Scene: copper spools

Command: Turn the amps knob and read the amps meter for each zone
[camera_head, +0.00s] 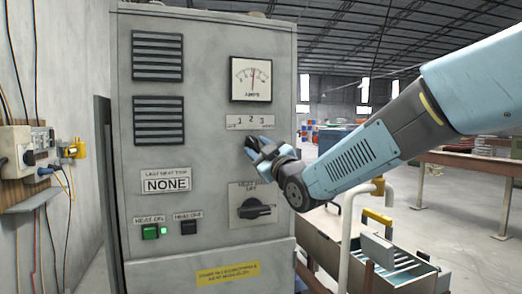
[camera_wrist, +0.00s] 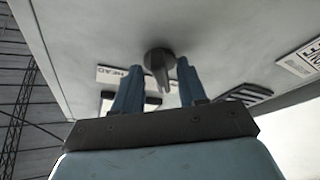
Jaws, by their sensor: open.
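The amps meter (camera_head: 251,79) is a white dial at the top right of the grey cabinet. Its needle stands close to upright near mid-scale; the numbers are too small to read. A label with 1, 2 and 3 (camera_head: 250,121) sits below it. My gripper (camera_head: 255,149) is just under this label, close to the panel, and hides the amps knob in the head view. In the wrist view, a dark knob (camera_wrist: 159,68) with a pointer lies between the two open blue fingers of my gripper (camera_wrist: 157,70). I cannot tell whether they touch it.
A larger black rotary switch (camera_head: 256,209) is below my gripper. A wall outlet box (camera_head: 25,150) with cables is left of the cabinet. A cart (camera_head: 410,268) stands right.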

